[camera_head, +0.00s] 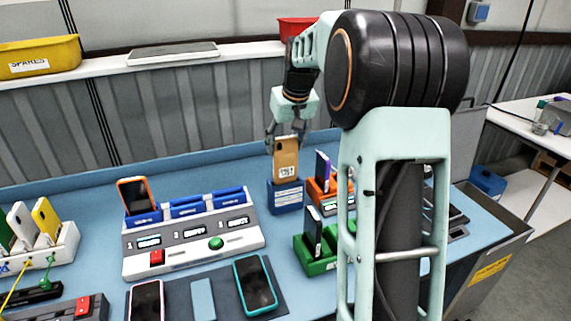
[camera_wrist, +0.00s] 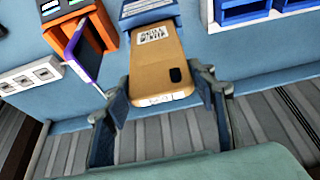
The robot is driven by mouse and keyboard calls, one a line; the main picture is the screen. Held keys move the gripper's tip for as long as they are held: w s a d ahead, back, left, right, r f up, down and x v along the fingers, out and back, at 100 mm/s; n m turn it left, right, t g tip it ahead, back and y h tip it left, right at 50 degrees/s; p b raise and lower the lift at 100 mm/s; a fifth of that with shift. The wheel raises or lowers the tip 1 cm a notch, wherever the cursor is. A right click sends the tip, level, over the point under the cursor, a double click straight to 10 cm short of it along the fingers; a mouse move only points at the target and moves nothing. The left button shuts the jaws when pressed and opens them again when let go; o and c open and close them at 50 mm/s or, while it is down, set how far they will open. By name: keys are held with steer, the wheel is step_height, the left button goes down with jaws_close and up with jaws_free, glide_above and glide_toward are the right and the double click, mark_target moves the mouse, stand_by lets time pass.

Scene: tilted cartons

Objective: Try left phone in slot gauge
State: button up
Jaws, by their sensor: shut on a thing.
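A tan phone (camera_head: 287,153) with a white label stands upright at the top of the blue slot gauge (camera_head: 286,198). My gripper (camera_head: 287,141) is shut on the phone's upper part from above. In the wrist view the tan phone (camera_wrist: 158,68) lies between my gripper's fingers (camera_wrist: 166,91), and its far end meets the blue gauge (camera_wrist: 146,9). How deep it sits in the slot is hidden. On the mat, a pink-rimmed phone (camera_head: 146,302) lies at left and a teal-rimmed phone (camera_head: 255,284) at right, with a pale blue slab (camera_head: 202,299) between them.
An orange-rimmed phone (camera_head: 134,195) stands in the left bay of the grey station (camera_head: 193,247); its other bays look empty. A purple phone (camera_head: 322,169) in an orange stand (camera_head: 322,192) is close right of the gauge. A green stand (camera_head: 315,258) holds a dark phone.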

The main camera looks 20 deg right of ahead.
steer(key=shift+r+p, duration=1.4)
steer(key=shift+r, duration=0.6)
steer(key=shift+f, duration=0.1)
